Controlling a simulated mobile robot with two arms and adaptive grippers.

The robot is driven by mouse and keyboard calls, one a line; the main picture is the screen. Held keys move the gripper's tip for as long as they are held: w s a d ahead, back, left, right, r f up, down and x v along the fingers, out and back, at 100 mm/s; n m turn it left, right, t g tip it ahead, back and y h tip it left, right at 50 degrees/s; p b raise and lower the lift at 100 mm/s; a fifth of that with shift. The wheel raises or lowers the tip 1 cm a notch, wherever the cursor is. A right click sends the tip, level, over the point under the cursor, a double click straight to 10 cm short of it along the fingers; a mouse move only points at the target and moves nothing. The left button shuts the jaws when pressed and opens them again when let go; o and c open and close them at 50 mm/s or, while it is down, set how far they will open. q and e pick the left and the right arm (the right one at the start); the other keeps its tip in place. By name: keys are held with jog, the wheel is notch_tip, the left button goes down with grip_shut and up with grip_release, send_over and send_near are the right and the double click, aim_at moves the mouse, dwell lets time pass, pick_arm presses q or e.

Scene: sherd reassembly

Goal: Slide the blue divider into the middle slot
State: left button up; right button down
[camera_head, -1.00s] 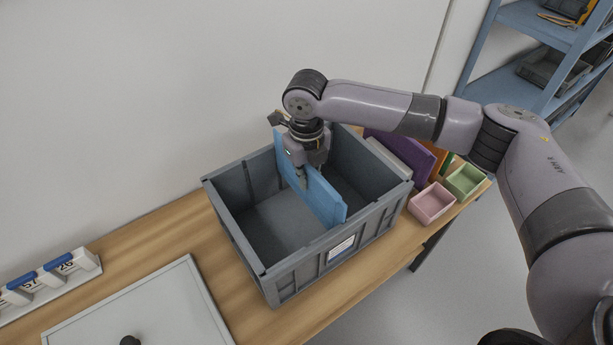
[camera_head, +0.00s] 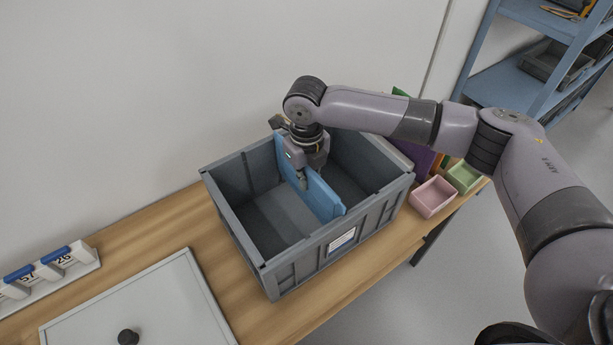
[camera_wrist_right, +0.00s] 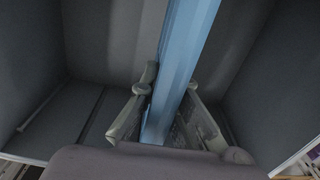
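The blue divider (camera_head: 323,197) stands inside the grey crate (camera_head: 300,272), near its middle, running from the back wall towards the front wall. Most of it is below the rim, and its back top corner is behind my gripper. My right gripper (camera_head: 302,183) reaches down into the crate from above and is shut on the divider's upper edge. In the right wrist view, the fingers (camera_wrist_right: 171,82) lie on both sides of the divider (camera_wrist_right: 181,55). The slot and the divider's lower edge are hidden. My left gripper is not in view.
The crate stands on a wooden table (camera_head: 155,245) close to the wall. To its right are a pink bin (camera_head: 433,197), a green bin (camera_head: 465,178) and a purple panel (camera_head: 421,157). A grey-white board (camera_head: 150,310) and a numbered rack (camera_head: 45,275) lie left.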

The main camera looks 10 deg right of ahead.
aim_at(306, 193)
jog(key=shift+f+b, duration=1)
jog(key=shift+f, duration=1.7)
jog(key=c, duration=2.3)
grip_release()
jog(key=o, duration=0.6)
jog(key=shift+r, duration=0.1)
notch_tip(306, 193, up, 12)
jog(key=shift+f, duration=0.1)
